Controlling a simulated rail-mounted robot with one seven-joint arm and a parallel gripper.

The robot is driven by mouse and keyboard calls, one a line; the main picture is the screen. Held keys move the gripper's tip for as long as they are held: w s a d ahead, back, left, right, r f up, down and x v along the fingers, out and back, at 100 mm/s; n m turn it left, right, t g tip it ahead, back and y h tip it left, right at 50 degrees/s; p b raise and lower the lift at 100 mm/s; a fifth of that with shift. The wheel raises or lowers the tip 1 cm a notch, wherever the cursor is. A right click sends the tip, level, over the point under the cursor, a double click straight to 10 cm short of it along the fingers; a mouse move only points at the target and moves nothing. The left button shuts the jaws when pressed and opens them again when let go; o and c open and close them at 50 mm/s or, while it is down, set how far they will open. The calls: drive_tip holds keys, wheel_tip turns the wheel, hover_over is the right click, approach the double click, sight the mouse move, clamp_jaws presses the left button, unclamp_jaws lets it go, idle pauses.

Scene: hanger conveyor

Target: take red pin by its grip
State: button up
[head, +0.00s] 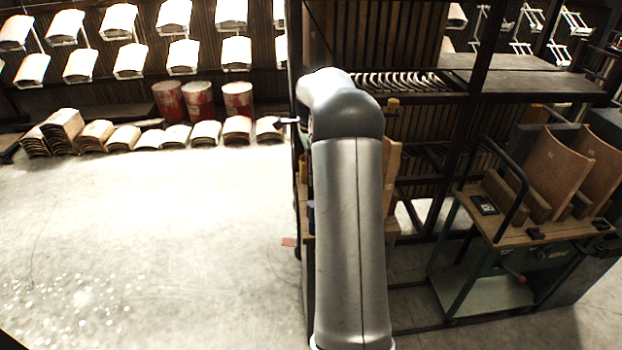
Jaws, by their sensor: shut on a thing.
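My arm stands upright in the middle of the head view and bends away at the top. My gripper is hidden behind it, so I cannot see its jaws or what is between them. I cannot make out the red pin. A small flat reddish patch (288,241) shows low to the left of my arm; I cannot tell what it is.
A dark rack (470,88) stands behind my arm. A green trolley (500,235) with curved wooden panels (556,167) stands at the right. Red drums (238,99) stand at the back. The left floor is clear.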

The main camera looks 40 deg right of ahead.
wheel_tip(320, 180, up, 16)
idle(0.3)
